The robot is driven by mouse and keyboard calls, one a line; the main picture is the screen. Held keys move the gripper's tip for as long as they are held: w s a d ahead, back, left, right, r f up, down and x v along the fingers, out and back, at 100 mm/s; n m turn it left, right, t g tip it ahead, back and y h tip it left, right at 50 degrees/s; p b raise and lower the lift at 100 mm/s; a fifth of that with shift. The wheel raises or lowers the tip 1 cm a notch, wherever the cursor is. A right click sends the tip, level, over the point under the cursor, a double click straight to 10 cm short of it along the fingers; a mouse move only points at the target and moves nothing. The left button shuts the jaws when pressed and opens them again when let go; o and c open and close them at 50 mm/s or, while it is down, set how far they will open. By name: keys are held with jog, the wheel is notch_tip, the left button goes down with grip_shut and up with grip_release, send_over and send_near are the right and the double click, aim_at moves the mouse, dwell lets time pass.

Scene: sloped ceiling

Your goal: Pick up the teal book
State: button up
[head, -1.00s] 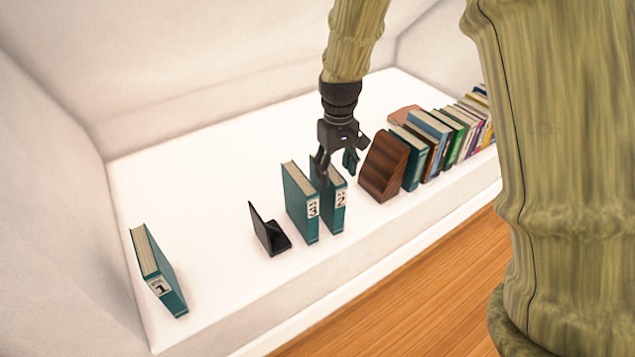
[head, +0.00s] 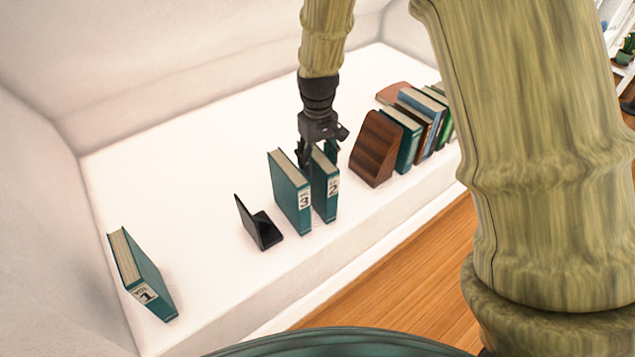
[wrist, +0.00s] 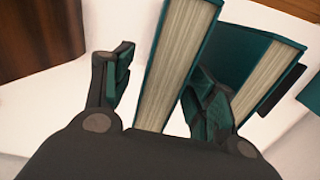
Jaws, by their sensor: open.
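Three teal books stand on the white surface. Book 2 (head: 325,190) is upright beside book 3 (head: 290,198), with a narrow gap between them. Book 1 (head: 142,278) stands apart at the far left, leaning slightly. My gripper (head: 319,157) is open at the top of book 2. In the wrist view my gripper (wrist: 162,90) has one finger on each side of book 2 (wrist: 172,65), with a visible gap on the left. The right finger is in the space between book 2 and book 3 (wrist: 262,75); whether it touches either is unclear. The lower finger parts are partly hidden in the head view.
A brown wooden bookend (head: 375,148) stands just right of book 2, with a row of several books (head: 412,135) behind it. A black bookend (head: 260,228) stands left of book 3. The white surface (head: 180,170) is clear between the black bookend and book 1.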

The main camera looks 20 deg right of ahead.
aim_at(318, 182)
jog(key=shift+s+f+b, duration=0.1)
jog(key=shift+f+b, duration=0.6)
jog(key=shift+f, duration=1.7)
grip_shut()
